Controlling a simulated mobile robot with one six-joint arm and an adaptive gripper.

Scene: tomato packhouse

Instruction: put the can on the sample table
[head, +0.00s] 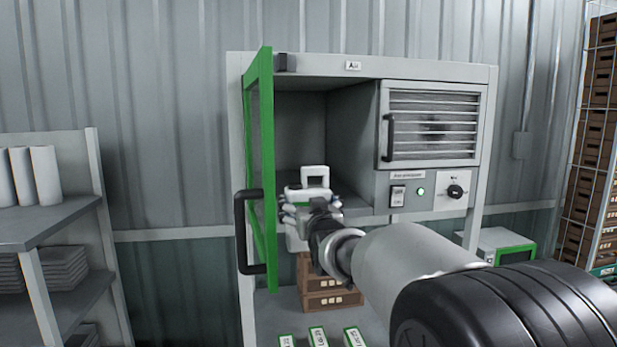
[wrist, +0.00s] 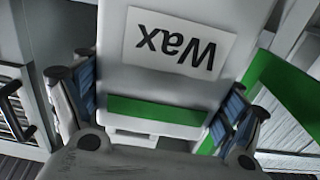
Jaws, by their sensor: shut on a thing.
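The can is white with a green band, and it shows in the head view (head: 315,171) with a squared handle on top. In the wrist view the can (wrist: 135,82) fills the middle, with a label reading "Wax" upside down. My gripper (head: 312,207) is shut on the can, and its blue-padded fingers (wrist: 158,108) press on both sides of it. The can is held in front of the open left compartment of a grey cabinet (head: 410,70). My gripper hides part of the can. I cannot make out a sample table.
The cabinet's green-framed door (head: 262,170) stands open, close left of the can. A slatted panel (head: 433,125) and controls are at right. Brown crates (head: 330,299) stand below. A shelf (head: 50,220) with white rolls is left; stacked brown crates (head: 590,180) are far right.

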